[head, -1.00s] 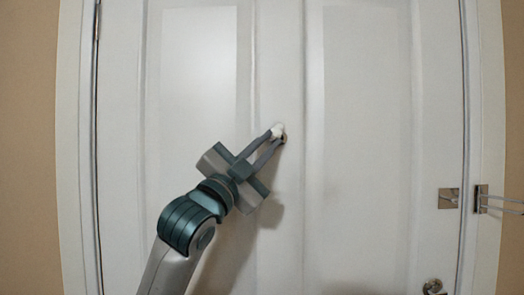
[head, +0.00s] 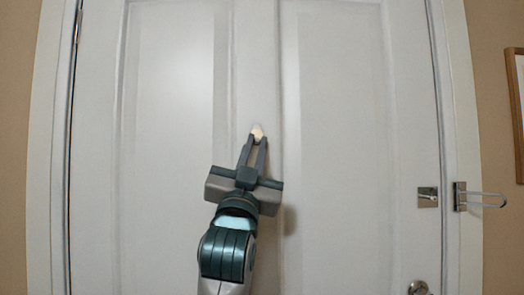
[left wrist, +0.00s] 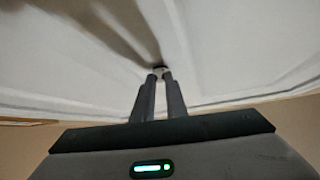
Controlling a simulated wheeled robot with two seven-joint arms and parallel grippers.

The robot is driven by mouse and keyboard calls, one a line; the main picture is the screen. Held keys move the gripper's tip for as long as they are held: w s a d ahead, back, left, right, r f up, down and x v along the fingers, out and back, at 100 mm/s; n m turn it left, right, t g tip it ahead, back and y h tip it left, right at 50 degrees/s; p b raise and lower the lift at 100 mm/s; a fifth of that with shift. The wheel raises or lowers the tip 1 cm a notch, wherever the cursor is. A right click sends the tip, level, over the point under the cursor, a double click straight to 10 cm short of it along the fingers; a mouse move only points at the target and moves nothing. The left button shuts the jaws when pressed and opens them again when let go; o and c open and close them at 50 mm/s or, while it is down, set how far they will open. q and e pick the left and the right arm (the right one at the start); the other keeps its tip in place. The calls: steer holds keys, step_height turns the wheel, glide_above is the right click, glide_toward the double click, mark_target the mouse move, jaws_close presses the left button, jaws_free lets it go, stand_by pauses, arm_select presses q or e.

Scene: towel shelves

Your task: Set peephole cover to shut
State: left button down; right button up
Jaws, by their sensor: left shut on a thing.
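The small round peephole cover (head: 257,130) is pale and sits on the middle stile of the white door (head: 340,150). My left gripper (head: 257,141) comes up from below, with its two fingertips close together on the cover. It is shut on the cover. In the left wrist view the fingertips (left wrist: 159,78) meet at the door face, and a small part of the cover (left wrist: 160,69) shows just past them. The peephole itself is not clearly visible, so I cannot tell how far the cover lies over it. My right gripper is not in view.
A door guard (head: 480,199) with a wire loop sits on the right frame, beside a metal plate (head: 428,197) on the door. A round knob (head: 418,288) is at the lower right. A framed picture (head: 516,110) hangs on the right wall.

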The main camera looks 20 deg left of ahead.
arm_select(q)
steer(key=shift+w, duration=0.15)
steer(key=c, duration=1.9)
jaws_free()
steer(key=shift+c, duration=0.2)
steer(key=shift+o, duration=0.9)
steer(key=shift+d, duration=0.2)
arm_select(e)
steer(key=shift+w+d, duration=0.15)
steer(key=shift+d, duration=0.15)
arm_select(q)
steer(key=shift+f, duration=0.1)
